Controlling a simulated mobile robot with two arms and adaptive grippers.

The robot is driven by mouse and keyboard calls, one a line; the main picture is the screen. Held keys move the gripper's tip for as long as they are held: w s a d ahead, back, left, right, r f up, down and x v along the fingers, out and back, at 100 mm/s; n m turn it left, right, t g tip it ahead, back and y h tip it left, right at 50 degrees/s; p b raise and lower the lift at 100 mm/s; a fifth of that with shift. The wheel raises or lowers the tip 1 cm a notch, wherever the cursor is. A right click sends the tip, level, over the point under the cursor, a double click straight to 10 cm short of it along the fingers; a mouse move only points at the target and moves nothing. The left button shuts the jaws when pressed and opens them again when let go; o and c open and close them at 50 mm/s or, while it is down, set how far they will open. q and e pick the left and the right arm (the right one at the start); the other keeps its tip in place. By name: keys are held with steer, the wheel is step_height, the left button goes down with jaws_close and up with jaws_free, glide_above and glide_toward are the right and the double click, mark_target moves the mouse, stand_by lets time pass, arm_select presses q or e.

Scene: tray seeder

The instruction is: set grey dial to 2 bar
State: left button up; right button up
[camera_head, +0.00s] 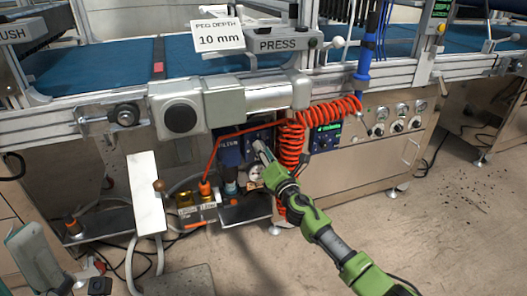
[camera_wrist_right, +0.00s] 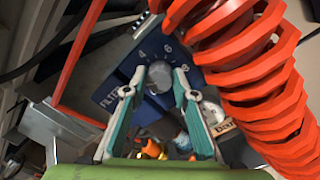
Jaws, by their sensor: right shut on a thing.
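The grey dial (camera_wrist_right: 158,77) is a round knob on a dark blue panel (camera_wrist_right: 117,88) in the right wrist view. Printed numbers 4, 6 and 8 show around it, and part of the word FILTER stands to its left. My right gripper (camera_wrist_right: 160,76) is shut on the dial, one teal finger on each side. The dial's pointer and the 2 mark cannot be made out. My left gripper is not in view.
A coiled red hose (camera_head: 290,145) hangs right beside my right gripper and looms large in the wrist view (camera_wrist_right: 245,65). Gauges and knobs (camera_head: 398,120) sit on the cabinet to the right.

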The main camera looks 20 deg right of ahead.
steer(key=shift+a+f, duration=0.1)
stand_by(0.3)
steer(key=o, duration=1.1)
steer(key=s, duration=0.8)
steer(key=s+d, duration=0.1)
steer(key=s, duration=0.3)
steer(key=shift+f, duration=0.35)
